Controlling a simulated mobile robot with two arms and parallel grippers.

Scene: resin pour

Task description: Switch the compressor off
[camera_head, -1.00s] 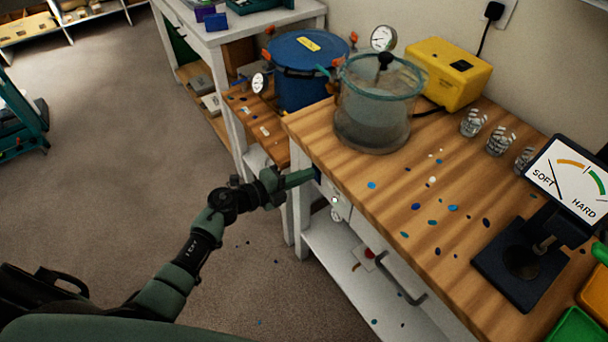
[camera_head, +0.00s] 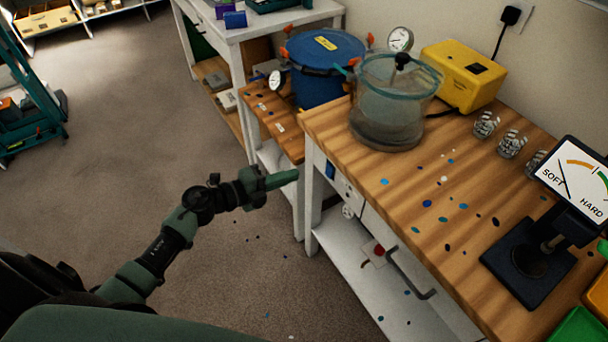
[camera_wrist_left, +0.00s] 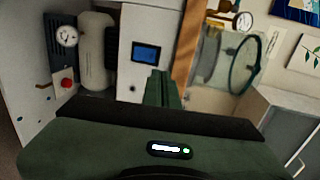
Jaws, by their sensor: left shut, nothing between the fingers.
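My left gripper (camera_head: 285,179) is shut and empty, held left of the wooden bench's near left leg. A gap shows between its fingertips and the bench in the head view. In the left wrist view its fingers (camera_wrist_left: 159,85) point toward a white panel with a blue screen (camera_wrist_left: 146,53). Left of the panel are a cream tank (camera_wrist_left: 97,50), a round gauge (camera_wrist_left: 66,36) and a red button (camera_wrist_left: 67,84), which look like the compressor. A red button (camera_head: 379,250) also shows below the bench in the head view. Its on or off state is not readable. My right gripper is not in view.
The bench top (camera_head: 330,125) holds a clear chamber (camera_head: 385,115), a yellow box (camera_head: 462,75), several cups and a hardness gauge (camera_head: 530,250). A blue pot (camera_head: 325,75) stands behind.

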